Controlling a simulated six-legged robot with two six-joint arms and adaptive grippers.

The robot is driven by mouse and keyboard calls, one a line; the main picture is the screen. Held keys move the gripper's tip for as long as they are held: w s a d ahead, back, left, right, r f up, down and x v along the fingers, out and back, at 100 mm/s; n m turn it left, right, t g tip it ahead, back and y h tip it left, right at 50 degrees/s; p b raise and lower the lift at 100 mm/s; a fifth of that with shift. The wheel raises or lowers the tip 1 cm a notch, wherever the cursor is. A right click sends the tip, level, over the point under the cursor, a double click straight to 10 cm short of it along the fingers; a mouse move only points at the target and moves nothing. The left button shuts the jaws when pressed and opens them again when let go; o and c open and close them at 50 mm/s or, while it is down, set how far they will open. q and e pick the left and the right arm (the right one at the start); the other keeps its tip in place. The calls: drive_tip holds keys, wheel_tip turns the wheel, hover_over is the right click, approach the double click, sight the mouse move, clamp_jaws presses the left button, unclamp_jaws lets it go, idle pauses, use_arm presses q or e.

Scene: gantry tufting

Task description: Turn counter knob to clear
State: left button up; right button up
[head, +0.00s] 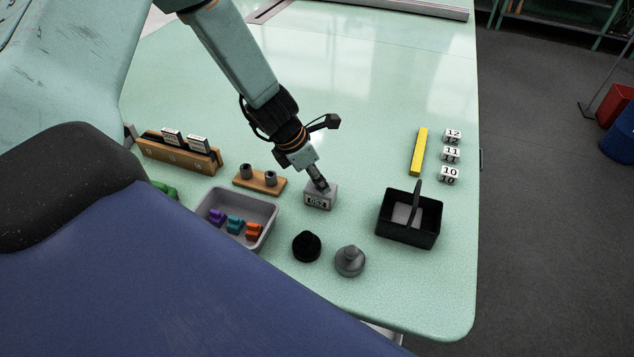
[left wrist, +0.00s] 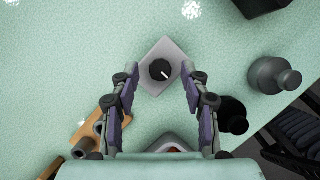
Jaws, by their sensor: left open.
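The counter (head: 319,202) is a small grey box with a digit display on its front face, standing on the pale green table. In the left wrist view the counter (left wrist: 152,86) shows from above, with a round black knob (left wrist: 159,70) on top bearing a white pointer line aimed to the lower right. My left gripper (head: 320,184) is just above the counter in the head view. In the left wrist view its fingers (left wrist: 161,82) are spread apart on both sides of the knob, with gaps. In the head view the gripper hides the knob. My right gripper is not in view.
A black basket (head: 424,239) with an upright handle stands to the right. Black (head: 306,247) and grey (head: 350,262) knobbed weights stand in front. A grey tray (head: 215,200) with coloured pieces and a wooden peg block (head: 260,181) are at left.

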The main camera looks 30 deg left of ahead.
use_arm(q)
drive_tip(key=shift+w+d+f, duration=0.2)
drive_tip(key=shift+w+f, duration=0.05)
drive_tip(key=shift+w, duration=0.05)
drive_tip(key=shift+s+a, duration=0.1)
drive_tip(key=shift+s, duration=0.1)
drive_tip(key=c, duration=0.5)
drive_tip(key=shift+w, duration=0.1)
clamp_jaws()
